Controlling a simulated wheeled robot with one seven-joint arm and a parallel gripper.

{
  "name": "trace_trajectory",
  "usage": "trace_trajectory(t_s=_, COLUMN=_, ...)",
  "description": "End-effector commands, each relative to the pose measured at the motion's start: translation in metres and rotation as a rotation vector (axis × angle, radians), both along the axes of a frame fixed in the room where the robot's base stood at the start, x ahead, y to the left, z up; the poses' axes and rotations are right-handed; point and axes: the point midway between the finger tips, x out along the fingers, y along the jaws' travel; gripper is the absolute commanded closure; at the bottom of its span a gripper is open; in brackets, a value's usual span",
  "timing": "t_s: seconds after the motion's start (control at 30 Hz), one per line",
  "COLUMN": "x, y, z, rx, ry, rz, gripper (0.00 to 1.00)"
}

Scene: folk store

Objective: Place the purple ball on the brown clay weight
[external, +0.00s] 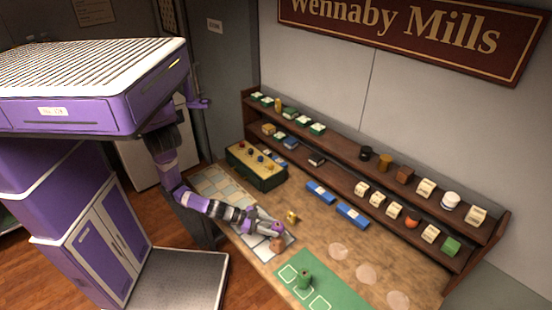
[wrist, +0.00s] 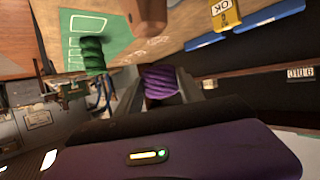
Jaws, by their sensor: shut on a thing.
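The purple ball (wrist: 160,84) has a ridged, yarn-like surface and sits between the fingers of my gripper (wrist: 162,98) in the wrist view. My gripper is shut on it. In the external view my gripper (external: 277,232) is low over the counter, with a purple patch, apparently the ball, at its end. A brown lump (external: 276,245), probably the clay weight, is just below the gripper there. A dark brown block (wrist: 148,18) beyond the ball in the wrist view may be the same weight. I cannot tell whether ball and weight touch.
A green ridged thing (external: 304,280) stands on a green mat (external: 345,296) to the right. A small yellow block (external: 291,217) is close behind the gripper. Blue boxes (external: 352,215) and loaded shelves (external: 390,190) line the back. The counter's right part (external: 390,265) is mostly clear.

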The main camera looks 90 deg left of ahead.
Motion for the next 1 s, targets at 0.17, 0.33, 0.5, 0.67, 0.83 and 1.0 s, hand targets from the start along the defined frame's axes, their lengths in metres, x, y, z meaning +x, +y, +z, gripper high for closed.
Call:
trace_trajectory(t_s=0.17, x=0.0, y=0.0, z=-0.013, rx=0.0, ry=0.0, rz=0.0, gripper=0.94)
trace_trajectory(t_s=0.33, x=0.0, y=0.0, z=-0.037, rx=0.001, ry=0.002, rz=-0.002, gripper=0.94)
trace_trajectory(t_s=0.5, x=0.0, y=0.0, z=-0.047, rx=0.0, ry=-0.001, rz=-0.001, gripper=0.94)
trace_trajectory(t_s=0.67, x=0.0, y=0.0, z=-0.047, rx=-0.001, ry=-0.001, rz=-0.001, gripper=0.94)
trace_trajectory(t_s=0.83, x=0.0, y=0.0, z=-0.05, rx=-0.001, ry=-0.001, rz=0.0, gripper=0.53)
trace_trajectory(t_s=1.0, x=0.0, y=0.0, z=-0.049, rx=-0.001, ry=-0.001, rz=-0.001, gripper=0.34)
